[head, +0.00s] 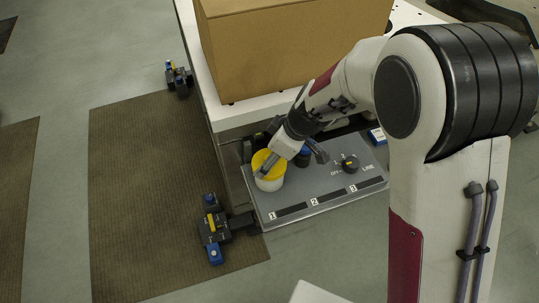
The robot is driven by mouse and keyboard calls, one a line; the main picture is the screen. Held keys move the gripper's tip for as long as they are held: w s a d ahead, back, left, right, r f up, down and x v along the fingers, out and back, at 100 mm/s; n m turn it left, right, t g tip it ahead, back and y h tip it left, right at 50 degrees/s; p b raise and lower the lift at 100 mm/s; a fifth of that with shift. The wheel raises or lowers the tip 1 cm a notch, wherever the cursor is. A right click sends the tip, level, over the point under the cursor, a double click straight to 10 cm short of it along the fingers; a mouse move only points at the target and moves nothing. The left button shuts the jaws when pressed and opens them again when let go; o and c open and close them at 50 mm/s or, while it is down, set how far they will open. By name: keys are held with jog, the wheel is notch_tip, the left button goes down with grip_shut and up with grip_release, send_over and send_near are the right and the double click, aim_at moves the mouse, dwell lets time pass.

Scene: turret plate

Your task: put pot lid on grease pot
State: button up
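A white pot (270,183) stands upright at the left end of a grey plate. One finger lies over or against the yellow lid; the other is to the right, above the plate. I see nothing held between them. A dark blue item (302,158) shows partly behind the gripper.
A cardboard box (290,50) on a white table stands behind. A black, blue and yellow device (215,232) sits left of the plate; a similar one (178,77) is farther back.

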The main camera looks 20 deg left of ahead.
jog(key=o, duration=1.7)
jog(key=shift+r, duration=0.25)
jog(key=shift+r, duration=3.25)
jog(key=shift+m, duration=0.3)
